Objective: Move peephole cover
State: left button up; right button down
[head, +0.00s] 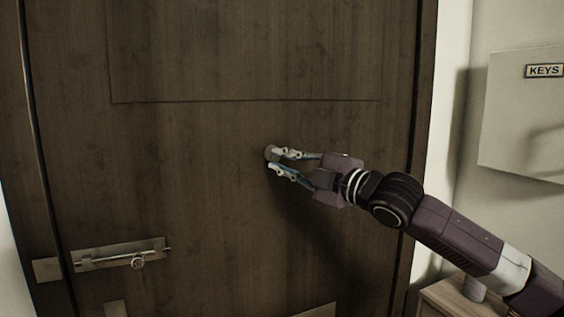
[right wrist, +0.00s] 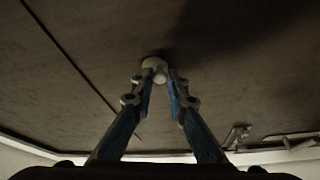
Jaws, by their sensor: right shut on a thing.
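The peephole cover (head: 270,152) is a small round grey metal piece on the dark brown wooden door (head: 200,200), right of its middle. It also shows in the right wrist view (right wrist: 154,64), at the far end of the fingers. My right gripper (head: 273,161) reaches in from the right, and its fingertips are closed on the cover. The fingertips hide part of the cover and what lies under it. My left gripper is in neither view.
A metal slide bolt (head: 120,255) is mounted low on the door's left side. A pale key box (head: 525,115) marked KEYS hangs on the right wall. A wooden cabinet (head: 450,300) stands at the lower right. The door around the cover is clear.

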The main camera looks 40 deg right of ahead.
jog(key=c, duration=1.9)
grip_release()
jog(key=s+d+f, duration=0.1)
jog(key=s, duration=1)
jog(key=shift+s+d, duration=0.4)
jog(key=shift+f, duration=0.1)
